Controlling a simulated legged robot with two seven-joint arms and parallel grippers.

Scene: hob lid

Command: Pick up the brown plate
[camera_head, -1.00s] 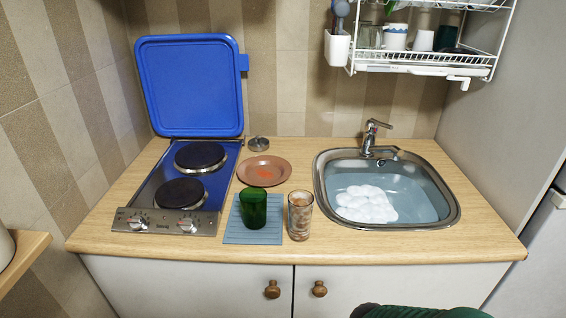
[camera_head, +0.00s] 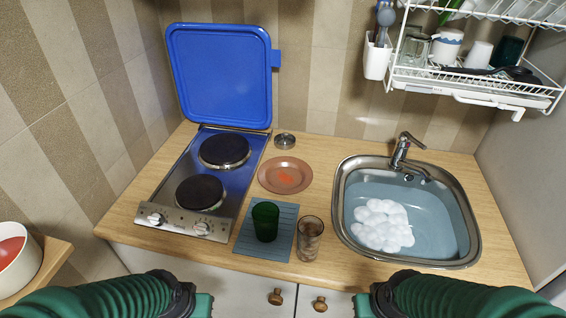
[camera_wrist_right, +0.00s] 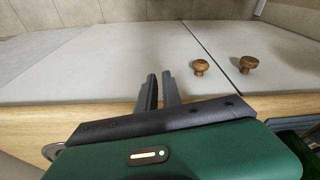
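The brown plate (camera_head: 285,175) lies flat on the wooden counter, right of the hob, with an orange-red patch in its middle. The two-plate hob (camera_head: 205,180) has its blue lid (camera_head: 219,76) standing up behind it. My left gripper (camera_head: 203,305) and right gripper (camera_head: 362,305) are at the bottom edge of the head view, in front of the counter and well away from the plate. In the right wrist view, the right gripper's fingers (camera_wrist_right: 160,90) stand close together with nothing seen between them, before the cabinet doors. The left fingers are too hidden to judge.
A green glass (camera_head: 265,221) on a blue-grey mat (camera_head: 246,243) and a clear glass (camera_head: 310,238) stand in front of the plate. A small metal tin (camera_head: 285,141) sits behind it. The sink (camera_head: 345,205) lies right, the dish rack (camera_head: 470,85) hangs above, a pot (camera_head: 22,262) stands left.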

